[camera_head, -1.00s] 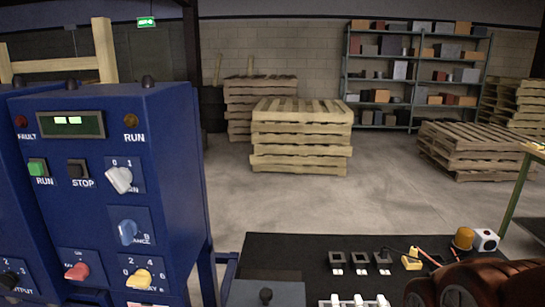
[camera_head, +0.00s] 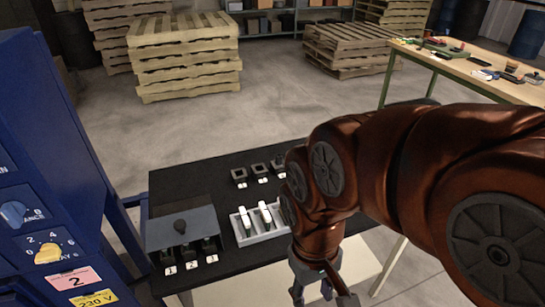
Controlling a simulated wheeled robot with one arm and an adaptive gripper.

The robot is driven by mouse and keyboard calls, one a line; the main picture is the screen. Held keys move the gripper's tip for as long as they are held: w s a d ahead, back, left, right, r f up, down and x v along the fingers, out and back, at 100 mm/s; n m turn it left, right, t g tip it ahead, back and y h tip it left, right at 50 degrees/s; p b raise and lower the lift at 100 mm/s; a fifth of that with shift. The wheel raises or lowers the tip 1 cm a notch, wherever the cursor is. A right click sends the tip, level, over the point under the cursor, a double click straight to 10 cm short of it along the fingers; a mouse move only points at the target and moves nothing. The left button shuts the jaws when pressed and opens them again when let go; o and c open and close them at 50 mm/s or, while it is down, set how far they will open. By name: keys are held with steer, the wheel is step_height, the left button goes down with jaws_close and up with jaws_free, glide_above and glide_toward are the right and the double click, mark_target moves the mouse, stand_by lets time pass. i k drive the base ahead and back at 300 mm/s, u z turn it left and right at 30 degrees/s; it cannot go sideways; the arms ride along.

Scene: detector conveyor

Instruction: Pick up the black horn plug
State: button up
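I cannot tell for sure which thing is the black horn plug. Small black blocks (camera_head: 187,253) with white number labels line the front of that box. Several black square pieces (camera_head: 258,170) with white tags stand at the table's back. My gripper (camera_head: 323,297) hangs at the bottom edge, right of the box and beyond the table's front. Its fingers look spread; their tips are partly cut off and I see nothing held.
A light grey rack (camera_head: 270,235) with white-topped pieces stands mid-table, between the box and my arm. A blue control cabinet (camera_head: 60,170) stands close at left. My arm hides the table's right part. A wooden workbench (camera_head: 470,68) and pallets (camera_head: 185,55) are farther back.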

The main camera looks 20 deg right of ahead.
mark_target(278, 158)
steer(key=z, duration=0.05)
steer(key=k, duration=1.2)
steer(key=u, duration=1.05)
steer(key=i, duration=1.45)
steer(key=z, duration=0.5)
steer(key=i, duration=0.4)
steer(key=z, duration=0.4)
